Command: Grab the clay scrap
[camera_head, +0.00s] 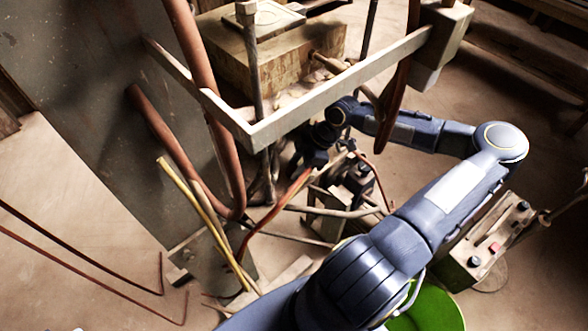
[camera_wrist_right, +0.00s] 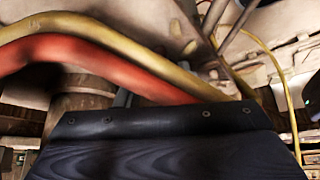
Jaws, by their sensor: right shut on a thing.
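My right gripper (camera_head: 306,160) is a dark shape below the press's pale metal bar in the head view. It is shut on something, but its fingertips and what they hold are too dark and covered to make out. In the right wrist view, the dark gripper body (camera_wrist_right: 165,145) fills the bottom and its fingertips do not show. I cannot pick out the clay scrap for certain. Pale lumps (camera_head: 290,96) lie by the press block, behind the bar, and I cannot tell whether they are clay. My left gripper is out of view.
The pale bar (camera_head: 330,92) and a red-brown pipe (camera_head: 215,120) stand close to my right arm. Red (camera_wrist_right: 95,60) and yellow hoses run just past the gripper. A green bucket (camera_head: 435,308) and a control box (camera_head: 487,240) stand at lower right. Floor at left is mostly clear.

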